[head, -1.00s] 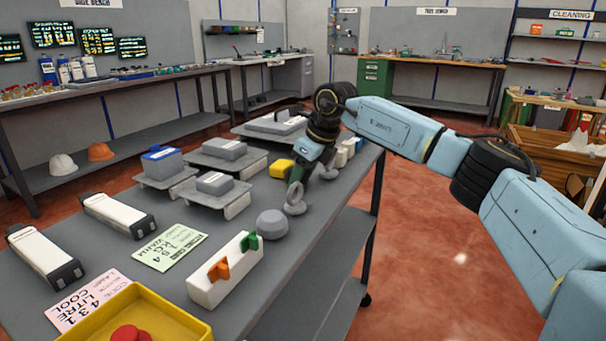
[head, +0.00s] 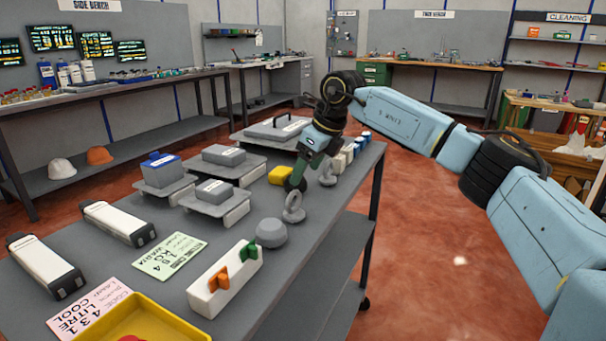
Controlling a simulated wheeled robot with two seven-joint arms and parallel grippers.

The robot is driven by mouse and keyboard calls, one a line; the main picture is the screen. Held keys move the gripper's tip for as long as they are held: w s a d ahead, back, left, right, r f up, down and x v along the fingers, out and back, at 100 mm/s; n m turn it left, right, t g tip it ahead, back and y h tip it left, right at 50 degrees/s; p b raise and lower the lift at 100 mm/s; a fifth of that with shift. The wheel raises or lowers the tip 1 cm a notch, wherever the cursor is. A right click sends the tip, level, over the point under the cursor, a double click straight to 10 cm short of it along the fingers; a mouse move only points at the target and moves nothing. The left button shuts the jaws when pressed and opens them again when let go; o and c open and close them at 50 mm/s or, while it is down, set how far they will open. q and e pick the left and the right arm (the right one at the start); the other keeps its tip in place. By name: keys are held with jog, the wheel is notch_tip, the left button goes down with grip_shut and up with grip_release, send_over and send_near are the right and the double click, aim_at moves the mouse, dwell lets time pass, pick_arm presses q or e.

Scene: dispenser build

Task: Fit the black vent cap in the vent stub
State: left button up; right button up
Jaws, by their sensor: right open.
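My right gripper (head: 303,183) points down over the far right part of the grey workbench (head: 315,235). It is open, with its tips close to two grey ring-shaped parts, one in front (head: 293,208) and one to the right (head: 327,174). I cannot tell whether it touches either. I cannot pick out the black vent cap; it may be hidden behind the gripper or too small to see. I cannot tell which part bears the vent stub. My left gripper is not in view.
A yellow block (head: 281,174) is just left of the gripper. Grey housings on plates (head: 215,190) stand further left. A grey knob (head: 271,229), a white holder with orange and green pieces (head: 226,278), and a yellow tray (head: 160,318) are nearer. Small white and blue items (head: 350,150) stand behind.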

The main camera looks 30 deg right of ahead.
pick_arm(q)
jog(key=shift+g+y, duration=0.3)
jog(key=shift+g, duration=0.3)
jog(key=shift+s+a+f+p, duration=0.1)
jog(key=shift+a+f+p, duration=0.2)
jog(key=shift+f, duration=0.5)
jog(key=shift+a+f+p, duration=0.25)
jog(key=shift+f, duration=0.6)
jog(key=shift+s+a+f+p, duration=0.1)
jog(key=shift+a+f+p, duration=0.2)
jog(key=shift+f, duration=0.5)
pick_arm(e)
jog(key=v, duration=0.7)
jog(key=shift+r, duration=0.3)
jog(key=shift+s+d, duration=0.1)
